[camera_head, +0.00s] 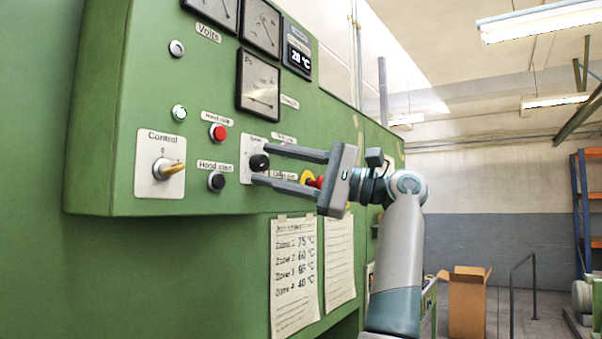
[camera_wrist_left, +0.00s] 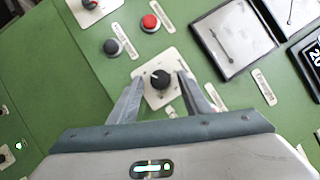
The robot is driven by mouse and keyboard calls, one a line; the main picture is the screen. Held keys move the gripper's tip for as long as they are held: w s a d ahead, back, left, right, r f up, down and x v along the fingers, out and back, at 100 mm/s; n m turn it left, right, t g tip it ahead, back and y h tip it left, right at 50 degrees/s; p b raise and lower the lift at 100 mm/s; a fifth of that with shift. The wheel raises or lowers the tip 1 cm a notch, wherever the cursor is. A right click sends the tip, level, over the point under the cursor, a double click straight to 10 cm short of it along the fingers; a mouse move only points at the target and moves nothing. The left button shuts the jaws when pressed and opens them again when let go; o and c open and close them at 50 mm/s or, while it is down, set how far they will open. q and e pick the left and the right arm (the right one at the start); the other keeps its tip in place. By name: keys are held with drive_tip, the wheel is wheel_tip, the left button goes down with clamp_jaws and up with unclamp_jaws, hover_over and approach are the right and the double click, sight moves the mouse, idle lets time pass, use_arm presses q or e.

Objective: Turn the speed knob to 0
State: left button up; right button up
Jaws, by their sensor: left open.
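The speed knob (camera_head: 259,162) is a black round knob on a white plate on the green control panel. In the left wrist view the knob (camera_wrist_left: 160,79) sits between the two fingers, near their tips, with a small light mark on its upper left. My left gripper (camera_head: 261,162) is open, with one finger above the knob and one below in the head view. In the left wrist view the left gripper (camera_wrist_left: 157,82) has visible space between each finger and the knob. The plate's scale is too small to read. My right gripper is not in view.
A red button (camera_head: 218,132) and a black button (camera_head: 216,181) are left of the knob. A Control switch (camera_head: 168,169) is further left. Gauges (camera_head: 258,84) are above. A red and yellow button (camera_head: 313,180) is close behind the gripper's fingers. Paper sheets (camera_head: 295,272) hang below.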

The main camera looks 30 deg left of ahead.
use_arm(q)
drive_tip(key=shift+w+d+f, duration=0.15)
drive_tip(key=shift+d+f, duration=0.05)
drive_tip(key=shift+d, duration=0.25)
drive_tip(key=b+v, duration=0.1)
drive_tip(key=v, duration=1.5)
drive_tip(key=shift+b, duration=0.4)
drive_tip(key=shift+d+f, duration=0.15)
